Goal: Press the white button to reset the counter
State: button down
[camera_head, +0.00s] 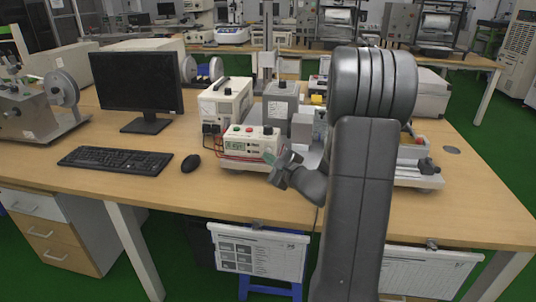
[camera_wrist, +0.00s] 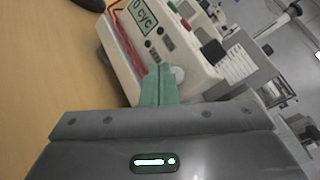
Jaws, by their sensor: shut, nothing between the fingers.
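The counter box (camera_head: 240,148) is a cream box with a small green display, on the desk in the middle of the head view. In the wrist view the box (camera_wrist: 128,62) fills the top middle, and its display (camera_wrist: 146,16) shows text ending in "CYC". The round white button (camera_wrist: 179,73) is on the box's front face, partly hidden by my fingers. My gripper (camera_wrist: 160,72) is shut and empty, its greenish fingertips at the front face just left of the button. I cannot tell whether they touch it. In the head view my gripper (camera_head: 270,157) is at the box's right end.
A monitor (camera_head: 137,82), a keyboard (camera_head: 115,160) and a mouse (camera_head: 191,163) stand left of the box. A power-supply-like unit (camera_head: 224,103) is behind it. Red wires (camera_head: 222,147) run at the box's left side. Bare desk (camera_head: 240,195) lies in front.

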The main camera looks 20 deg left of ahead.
jog(key=shift+s, duration=0.1)
jog(key=s+b, duration=0.1)
jog(key=s, duration=0.1)
jog(key=s+d+b, duration=0.1)
jog(key=s, duration=0.1)
jog(key=shift+s+d, duration=0.1)
jog(key=shift+s, duration=0.25)
dwell(0.7)
jog(key=p, duration=0.1)
jog(key=w+p, duration=0.1)
jog(key=p, duration=0.1)
jog(key=shift+w+r, duration=0.1)
jog(key=shift+r, duration=0.15)
jog(key=shift+p, duration=0.5)
